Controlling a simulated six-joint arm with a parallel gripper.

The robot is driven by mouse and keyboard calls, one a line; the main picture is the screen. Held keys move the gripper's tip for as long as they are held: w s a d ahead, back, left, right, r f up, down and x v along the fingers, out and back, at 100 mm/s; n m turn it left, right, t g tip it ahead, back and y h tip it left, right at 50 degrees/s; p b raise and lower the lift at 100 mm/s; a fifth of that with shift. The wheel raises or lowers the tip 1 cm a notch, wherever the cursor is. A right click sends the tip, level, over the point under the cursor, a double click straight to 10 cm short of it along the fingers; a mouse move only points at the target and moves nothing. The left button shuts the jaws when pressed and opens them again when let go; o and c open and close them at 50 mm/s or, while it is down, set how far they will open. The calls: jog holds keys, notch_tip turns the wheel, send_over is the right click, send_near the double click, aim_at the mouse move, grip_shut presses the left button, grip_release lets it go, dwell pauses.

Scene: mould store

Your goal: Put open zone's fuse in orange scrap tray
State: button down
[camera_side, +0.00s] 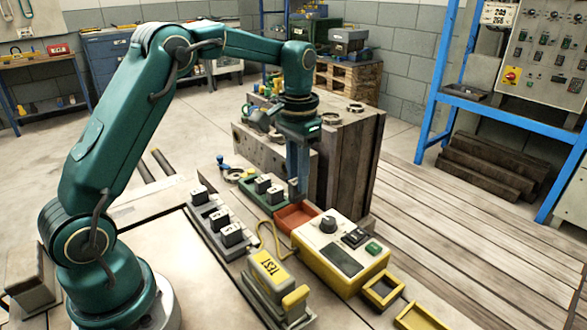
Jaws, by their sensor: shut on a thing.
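My gripper (297,188) points down, its fingers just above the back edge of the orange scrap tray (297,217). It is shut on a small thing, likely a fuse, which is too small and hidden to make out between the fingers. The orange tray looks empty in the part that shows. Several dark fuses with pale labelled tops stand in the grey rack, among them one at the far end (199,194) and one at the near end (231,235). More such fuses (263,184) stand in the green tray (246,187). I cannot tell which fuse is the open zone's.
A yellow tester (341,256) with a dark knob stands right beside the orange tray. A yellow-topped TEST unit (268,268) is in front, joined by a yellow cable. Yellow frames (383,290) lie at the front right. Large mould blocks (347,165) stand close behind my gripper.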

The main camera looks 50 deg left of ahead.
aim_at(297, 198)
jog(key=shift+f, duration=2.85)
jog(key=shift+c, duration=1.7)
grip_release()
jog(key=shift+r, duration=4)
